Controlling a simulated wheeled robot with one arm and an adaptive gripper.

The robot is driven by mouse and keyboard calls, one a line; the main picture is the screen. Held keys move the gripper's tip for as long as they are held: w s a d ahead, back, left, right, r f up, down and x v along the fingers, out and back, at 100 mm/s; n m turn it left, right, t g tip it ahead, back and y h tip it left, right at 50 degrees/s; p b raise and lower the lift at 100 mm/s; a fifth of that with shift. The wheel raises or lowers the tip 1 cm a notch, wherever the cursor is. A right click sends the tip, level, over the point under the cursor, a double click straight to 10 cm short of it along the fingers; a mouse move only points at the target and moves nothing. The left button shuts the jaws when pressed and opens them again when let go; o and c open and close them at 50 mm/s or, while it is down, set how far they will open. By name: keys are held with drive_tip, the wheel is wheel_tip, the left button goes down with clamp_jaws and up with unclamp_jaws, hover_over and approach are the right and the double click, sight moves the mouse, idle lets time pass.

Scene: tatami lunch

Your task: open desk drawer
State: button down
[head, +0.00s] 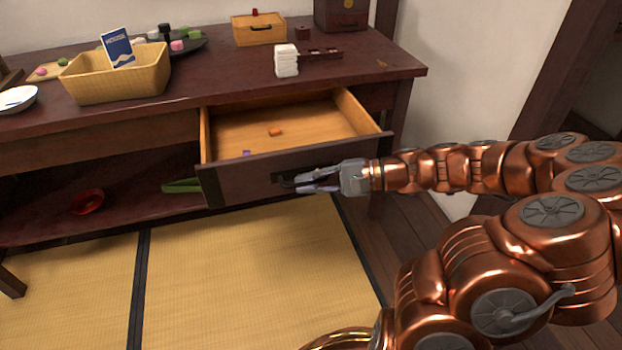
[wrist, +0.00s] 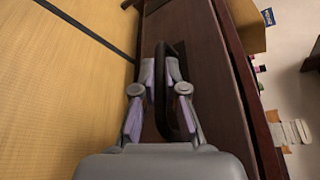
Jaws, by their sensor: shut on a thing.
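The desk drawer (head: 235,184) is pulled well out of the dark wooden desk (head: 215,92). Its light wood inside shows a small orange item (head: 275,132) and a small purple item (head: 247,153). My gripper (head: 300,182) is at the drawer front, shut on the dark handle (head: 284,179). In the wrist view the gripper's fingers (wrist: 166,75) close around the dark bar handle (wrist: 178,105), which runs lengthwise on the brown drawer front (wrist: 208,60).
On the desk top stand a yellow basket (head: 117,80) with a blue booklet (head: 118,47), a wooden box (head: 259,30) and a white stack (head: 286,62). A red bowl (head: 87,201) and a green object (head: 181,186) lie on the lower shelf. The tatami floor (head: 240,270) in front is clear.

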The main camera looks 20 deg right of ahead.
idle(0.3)
drive_tip(key=c, duration=1.2)
unclamp_jaws()
drive_tip(key=v, duration=1.2)
